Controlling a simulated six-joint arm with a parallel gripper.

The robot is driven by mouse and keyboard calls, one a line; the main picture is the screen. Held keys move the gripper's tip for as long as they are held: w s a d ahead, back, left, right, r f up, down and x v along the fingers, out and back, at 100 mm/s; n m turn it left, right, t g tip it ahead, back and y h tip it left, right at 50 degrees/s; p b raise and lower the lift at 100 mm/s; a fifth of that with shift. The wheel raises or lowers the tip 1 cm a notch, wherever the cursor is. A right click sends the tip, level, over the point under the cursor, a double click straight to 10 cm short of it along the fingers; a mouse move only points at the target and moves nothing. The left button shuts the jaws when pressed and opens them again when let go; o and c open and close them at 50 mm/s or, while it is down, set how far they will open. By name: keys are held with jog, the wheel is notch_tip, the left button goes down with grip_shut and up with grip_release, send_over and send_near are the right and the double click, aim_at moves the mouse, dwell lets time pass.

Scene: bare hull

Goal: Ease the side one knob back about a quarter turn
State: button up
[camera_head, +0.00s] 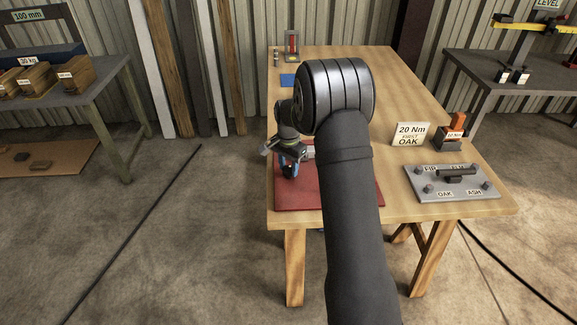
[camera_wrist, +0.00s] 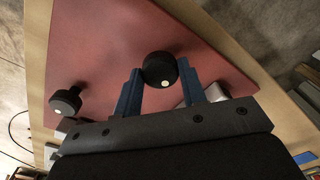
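Two black knobs show in the wrist view. One knob (camera_wrist: 160,68), with a white dot on its face, sits between the tips of my gripper's blue fingers. My gripper (camera_wrist: 160,80) has a finger on each side, close to its edges; I cannot tell whether both press on it. The other knob (camera_wrist: 66,101) is apart at the left, on a short stem. Which is the side one is not marked in view. In the head view my gripper (camera_head: 290,165) is low over the red mat (camera_head: 300,198); my arm hides much of it.
On the wooden table (camera_head: 400,90), a grey plate (camera_head: 425,195) with labelled studs and a dark tool (camera_head: 458,173) lies at right. A "20 Nm first OAK" card (camera_head: 410,134) and an orange-topped block (camera_head: 455,130) stand behind it. A small red-and-grey stand (camera_head: 291,45) is at the far left.

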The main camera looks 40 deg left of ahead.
jog(key=c, duration=0.4)
jog(key=shift+n, duration=0.4)
jog(key=n, duration=0.3)
jog(key=shift+n, duration=0.3)
jog(key=n, duration=0.4)
jog(key=shift+n, duration=0.4)
jog(key=n, duration=1)
jog(key=shift+n, duration=0.4)
